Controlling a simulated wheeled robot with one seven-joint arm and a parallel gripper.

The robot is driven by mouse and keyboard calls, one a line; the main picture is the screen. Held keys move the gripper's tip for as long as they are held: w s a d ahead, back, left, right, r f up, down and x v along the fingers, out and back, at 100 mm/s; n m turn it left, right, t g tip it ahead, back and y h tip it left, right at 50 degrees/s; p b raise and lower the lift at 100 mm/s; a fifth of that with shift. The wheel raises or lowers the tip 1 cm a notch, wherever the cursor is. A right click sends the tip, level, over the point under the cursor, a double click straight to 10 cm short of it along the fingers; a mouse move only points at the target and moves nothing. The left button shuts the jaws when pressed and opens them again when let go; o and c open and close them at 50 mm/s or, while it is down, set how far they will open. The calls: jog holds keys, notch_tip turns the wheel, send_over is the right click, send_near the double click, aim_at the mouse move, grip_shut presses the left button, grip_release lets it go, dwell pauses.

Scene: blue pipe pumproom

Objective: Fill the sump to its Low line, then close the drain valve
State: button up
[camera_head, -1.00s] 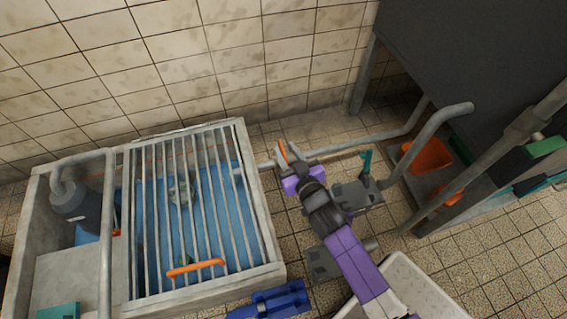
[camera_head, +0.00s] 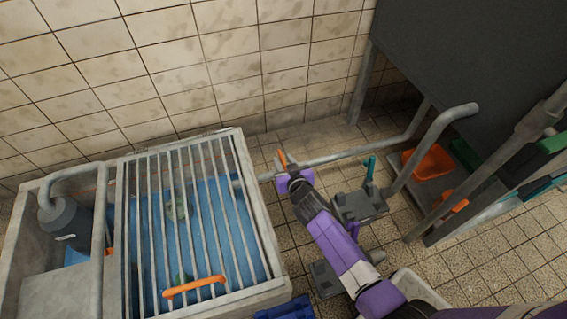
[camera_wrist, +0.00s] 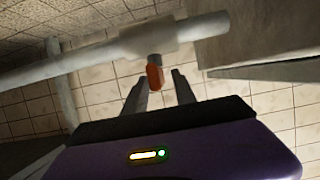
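The sump (camera_head: 262,245) is a concrete basin at the left of the head view, with a metal grate over its blue interior. I cannot tell the water level or pick out the Low line. A pipe (camera_head: 335,156) runs right from the sump's side. It carries an orange valve handle (camera_head: 282,157), probably the drain valve. In the wrist view this handle (camera_wrist: 155,77) hangs below a pipe fitting. My gripper (camera_wrist: 160,82) is open, its two fingers apart with the handle between or just beyond their tips. Contact cannot be told. In the head view my gripper (camera_head: 290,170) is at the handle.
A grey pump (camera_head: 68,222) stands at the left. A teal lever (camera_head: 370,168) rises from a grey block right of my arm. Orange bins (camera_head: 428,160) and pipework stand farther right. Tiled wall lies behind.

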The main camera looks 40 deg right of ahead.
jog(key=shift+w+d+f, duration=0.15)
jog(key=shift+w, duration=0.2)
grip_shut()
jog(key=p, duration=0.2)
jog(key=shift+w+r+n+y+p, duration=0.1)
jog(key=shift+r+n+y+p, duration=0.1)
jog(key=shift+n+y+p, duration=0.15)
jog(key=n+y+p, duration=0.1)
jog(key=p, duration=0.4)
jog(key=n+y+p, duration=0.1)
jog(key=p, duration=0.2)
jog(key=shift+f+t+p, duration=0.1)
jog(key=shift+t+p, duration=0.2)
jog(key=shift+n+y+p, duration=0.25)
jog(key=shift+y+p, duration=0.2)
jog(key=shift+y, duration=0.1)
jog(key=shift+f, duration=0.1)
